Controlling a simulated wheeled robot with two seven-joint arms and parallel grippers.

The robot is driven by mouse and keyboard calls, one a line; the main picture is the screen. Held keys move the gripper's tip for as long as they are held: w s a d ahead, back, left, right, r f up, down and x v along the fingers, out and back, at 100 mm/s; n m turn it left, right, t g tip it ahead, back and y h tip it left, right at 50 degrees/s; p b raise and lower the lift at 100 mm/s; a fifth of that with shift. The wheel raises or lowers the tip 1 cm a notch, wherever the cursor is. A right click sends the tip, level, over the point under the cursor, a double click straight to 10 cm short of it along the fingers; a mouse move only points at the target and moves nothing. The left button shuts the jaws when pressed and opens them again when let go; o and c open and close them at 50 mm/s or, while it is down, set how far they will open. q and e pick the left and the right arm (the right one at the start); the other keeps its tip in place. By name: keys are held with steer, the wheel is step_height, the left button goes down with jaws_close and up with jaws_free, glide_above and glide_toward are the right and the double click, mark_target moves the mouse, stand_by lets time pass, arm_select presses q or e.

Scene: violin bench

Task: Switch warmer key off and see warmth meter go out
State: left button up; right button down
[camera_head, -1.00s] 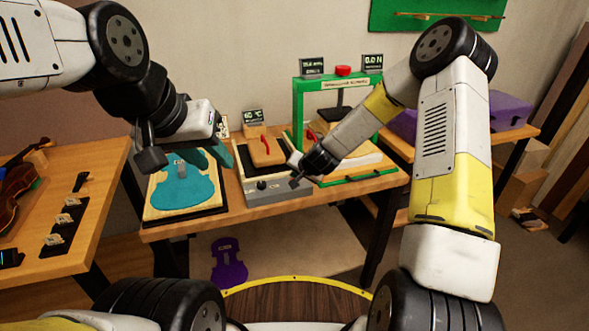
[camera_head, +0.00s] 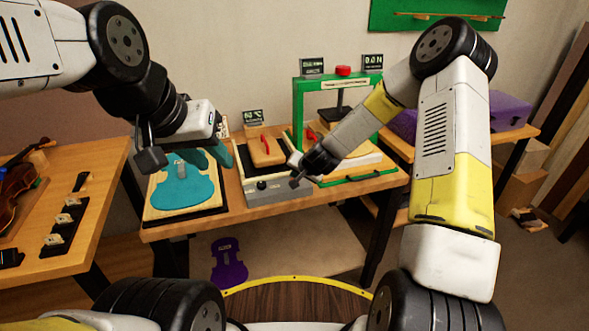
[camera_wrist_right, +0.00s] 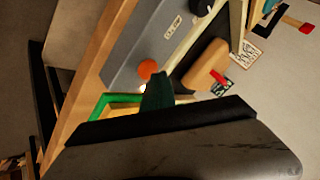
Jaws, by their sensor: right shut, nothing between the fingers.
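The warmer (camera_head: 274,190) is a grey box on the middle bench, with a wooden block on top. Its front carries a dark knob (camera_head: 261,184), which also shows in the right wrist view (camera_wrist_right: 200,6). An orange ball-shaped part (camera_wrist_right: 147,69), likely the key's tip, stands out from the grey face. A small lit meter (camera_head: 252,115) stands behind the warmer; its text is too small to read surely. My right gripper (camera_wrist_right: 158,78) is shut and empty, its dark green tip right beside the orange ball; contact cannot be told. My left gripper (camera_head: 208,160) is open above a teal violin-shaped plate.
The teal plate (camera_head: 180,192) lies left of the warmer. A green press frame (camera_head: 300,100) with a red button and two displays stands to the right. A violin (camera_head: 18,185) lies on the left table. A purple case (camera_head: 508,110) sits at the right.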

steer(key=shift+f, duration=0.1)
stand_by(0.6)
steer(key=shift+f, duration=0.35)
steer(key=shift+r, duration=0.55)
steer(key=shift+r, duration=2.9)
